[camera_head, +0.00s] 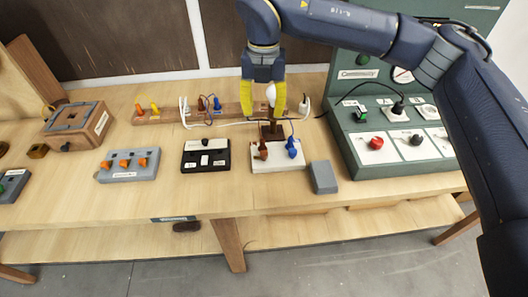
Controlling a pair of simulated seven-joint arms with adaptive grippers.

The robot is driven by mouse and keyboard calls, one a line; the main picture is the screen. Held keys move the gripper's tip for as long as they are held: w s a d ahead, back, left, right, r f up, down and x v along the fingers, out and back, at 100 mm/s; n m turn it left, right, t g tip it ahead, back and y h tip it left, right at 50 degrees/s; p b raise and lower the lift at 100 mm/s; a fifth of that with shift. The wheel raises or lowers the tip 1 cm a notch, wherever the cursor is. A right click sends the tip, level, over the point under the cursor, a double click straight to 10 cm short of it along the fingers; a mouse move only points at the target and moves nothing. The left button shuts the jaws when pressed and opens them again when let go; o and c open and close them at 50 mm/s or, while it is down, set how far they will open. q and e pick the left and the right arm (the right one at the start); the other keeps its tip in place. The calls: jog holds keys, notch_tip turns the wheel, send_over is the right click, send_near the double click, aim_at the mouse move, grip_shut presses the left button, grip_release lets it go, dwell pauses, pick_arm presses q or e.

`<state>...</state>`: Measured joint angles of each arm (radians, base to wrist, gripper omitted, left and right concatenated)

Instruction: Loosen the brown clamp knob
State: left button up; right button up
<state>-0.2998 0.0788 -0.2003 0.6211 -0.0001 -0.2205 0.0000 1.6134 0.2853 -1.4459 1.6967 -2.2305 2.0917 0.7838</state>
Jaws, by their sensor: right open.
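The brown clamp knob (263,150) stands on the left part of a small white block (284,163) near the middle of the table. A blue clamp knob (293,148) stands to its right on the same block. My right gripper (264,113) points down with its yellow fingers apart, behind and above the white block. A dark brown post and a white bulb (271,94) show between the fingers; I cannot tell whether they touch. The gripper appears apart from the brown knob. My left gripper is not in view.
A grey block (323,177) sits right of the white block, and a black switch box (206,156) sits left. A grey box with orange levers (129,164) is further left. A green test panel (350,149) stands right. White and dark cables lie behind. The front table strip is clear.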

aim_at(264, 152)
notch_tip(264, 152, down, 17)
jog(key=shift+f, duration=0.2)
dwell(0.6)
jog(key=shift+o, duration=0.2)
grip_shut()
